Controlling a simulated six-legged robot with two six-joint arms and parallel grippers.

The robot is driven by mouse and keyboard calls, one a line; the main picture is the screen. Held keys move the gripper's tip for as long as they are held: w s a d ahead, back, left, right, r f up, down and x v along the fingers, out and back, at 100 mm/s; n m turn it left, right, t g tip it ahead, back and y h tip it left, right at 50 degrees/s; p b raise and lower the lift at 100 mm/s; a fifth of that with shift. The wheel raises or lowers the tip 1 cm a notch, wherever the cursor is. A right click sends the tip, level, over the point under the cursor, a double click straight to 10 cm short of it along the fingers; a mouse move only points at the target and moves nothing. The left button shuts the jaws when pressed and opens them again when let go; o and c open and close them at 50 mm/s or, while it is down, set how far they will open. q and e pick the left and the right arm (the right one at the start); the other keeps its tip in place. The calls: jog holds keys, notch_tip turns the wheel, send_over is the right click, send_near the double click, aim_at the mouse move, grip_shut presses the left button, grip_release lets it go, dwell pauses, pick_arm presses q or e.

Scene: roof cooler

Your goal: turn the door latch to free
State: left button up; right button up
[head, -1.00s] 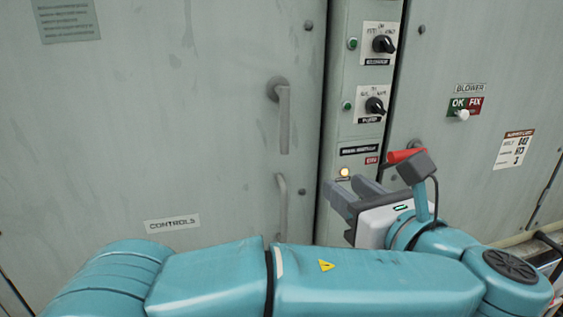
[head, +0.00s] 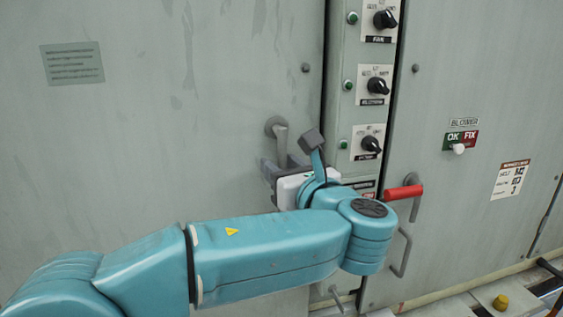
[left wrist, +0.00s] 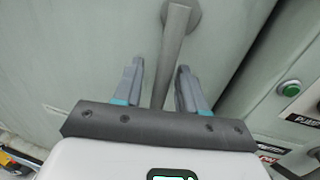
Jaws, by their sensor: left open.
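The door latch (head: 279,138) is a grey lever on a round pivot on the left cabinet door, hanging roughly straight down. My left gripper (head: 284,166) is at its lower part in the head view and hides its end. In the left wrist view the latch lever (left wrist: 172,50) runs down between the two fingers of my open left gripper (left wrist: 161,68), one finger on each side. I cannot tell whether either finger touches it. My right gripper is not in view.
Right of the latch, a narrow panel carries black rotary switches (head: 377,86) and green lamps (head: 348,85). The right door has a red-gripped lever (head: 404,192) near my forearm and a grey pull handle (head: 402,255). A yellow knob (head: 501,302) sits low at right.

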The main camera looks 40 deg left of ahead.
pick_arm(q)
jog(key=shift+w+a, duration=0.15)
jog(key=shift+a, duration=0.1)
jog(key=shift+w+f, duration=0.1)
jog(key=shift+w, duration=0.1)
grip_shut()
jog(key=shift+s+a, duration=0.1)
jog(key=shift+s, duration=0.05)
